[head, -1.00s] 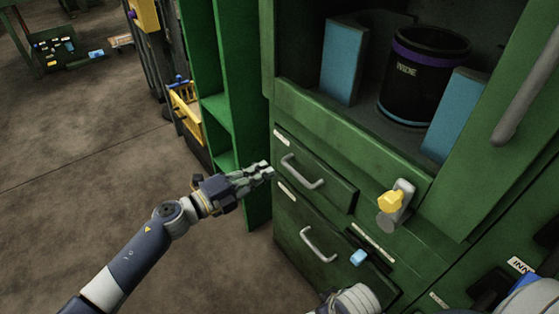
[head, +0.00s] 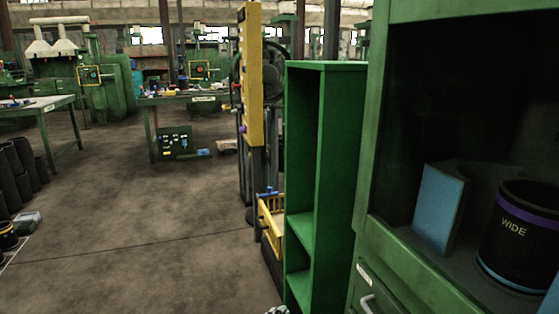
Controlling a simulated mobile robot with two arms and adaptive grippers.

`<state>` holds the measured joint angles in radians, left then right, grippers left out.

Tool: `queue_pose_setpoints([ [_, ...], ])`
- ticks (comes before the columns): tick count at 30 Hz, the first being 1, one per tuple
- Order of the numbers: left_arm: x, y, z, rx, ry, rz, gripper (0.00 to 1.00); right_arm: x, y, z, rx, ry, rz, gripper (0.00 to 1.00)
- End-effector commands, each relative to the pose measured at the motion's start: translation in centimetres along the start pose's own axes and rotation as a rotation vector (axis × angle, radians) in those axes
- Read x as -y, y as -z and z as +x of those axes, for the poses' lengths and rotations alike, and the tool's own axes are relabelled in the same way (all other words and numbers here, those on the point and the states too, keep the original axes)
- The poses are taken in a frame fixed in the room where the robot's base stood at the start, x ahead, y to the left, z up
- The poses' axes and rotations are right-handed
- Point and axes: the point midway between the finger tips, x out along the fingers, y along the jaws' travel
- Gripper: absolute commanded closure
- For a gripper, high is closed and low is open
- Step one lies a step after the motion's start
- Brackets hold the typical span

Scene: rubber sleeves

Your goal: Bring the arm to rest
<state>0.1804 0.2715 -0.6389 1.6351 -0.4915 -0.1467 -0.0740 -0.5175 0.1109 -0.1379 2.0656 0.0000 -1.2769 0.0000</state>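Neither gripper shows clearly in the head view now. Only a small grey tip of something (head: 277,310) shows at the bottom edge, and I cannot tell its state. The black sleeve (head: 518,240) with a purple band and the word WIDE stands upright inside the green cabinet (head: 377,130) at the right. A blue block (head: 439,209) stands beside it on its left. A sliver of another blue block shows at the right edge.
An empty green shelf (head: 326,160) stands left of the cabinet. A yellow basket (head: 271,220) and a yellow post (head: 251,75) are beyond it. Green workbenches (head: 205,97) stand farther back. Dark rolls (head: 18,170) stand at the far left. The floor (head: 140,215) between is open.

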Motion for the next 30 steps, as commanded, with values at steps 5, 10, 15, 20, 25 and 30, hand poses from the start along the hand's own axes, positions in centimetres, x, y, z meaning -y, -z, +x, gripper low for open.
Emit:
queue_pose_setpoints([
  [5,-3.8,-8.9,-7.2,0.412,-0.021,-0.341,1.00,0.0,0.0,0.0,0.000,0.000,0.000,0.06],
  [10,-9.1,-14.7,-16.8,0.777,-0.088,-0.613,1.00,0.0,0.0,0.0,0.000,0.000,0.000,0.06],
  [15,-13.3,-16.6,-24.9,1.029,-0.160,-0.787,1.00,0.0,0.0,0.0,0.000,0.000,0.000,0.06],
  [20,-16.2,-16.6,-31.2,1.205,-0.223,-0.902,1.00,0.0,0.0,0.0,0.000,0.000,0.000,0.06],
  [25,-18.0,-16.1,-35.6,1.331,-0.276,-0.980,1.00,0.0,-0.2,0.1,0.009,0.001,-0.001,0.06],
  [30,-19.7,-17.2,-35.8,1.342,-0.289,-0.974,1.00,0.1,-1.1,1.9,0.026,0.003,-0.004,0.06],
])
